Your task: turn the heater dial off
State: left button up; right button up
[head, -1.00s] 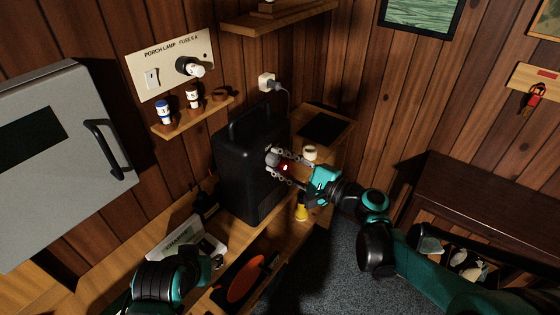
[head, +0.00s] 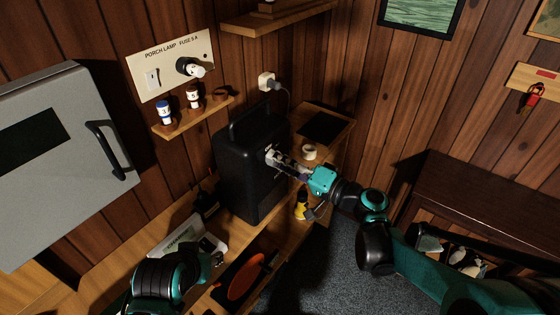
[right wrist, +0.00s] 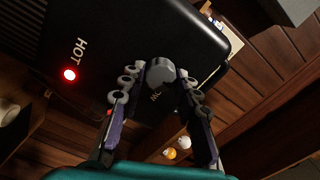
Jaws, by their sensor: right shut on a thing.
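The heater (head: 243,170) is a tall black box with a top handle, standing on the wooden bench. Its dial (right wrist: 160,73) is a grey round knob in the right wrist view. My right gripper (right wrist: 157,88) has its fingers on either side of the dial and is shut on it. A red lamp (right wrist: 69,74) glows beside the word HOT. Another label is partly hidden below the dial. My left gripper (head: 216,257) is low at the left, its jaws unclear.
A white mug (head: 309,152) and a yellow-and-black object (head: 302,207) are near my right gripper. A plug (head: 267,83) sits in the wall socket behind the heater. A grey cabinet (head: 60,180) is at left. Open floor (head: 330,265) lies in front.

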jog(key=shift+n, duration=0.6)
jog(key=o, duration=1.1)
jog(key=shift+o, duration=0.2)
jog(key=v, duration=1.2)
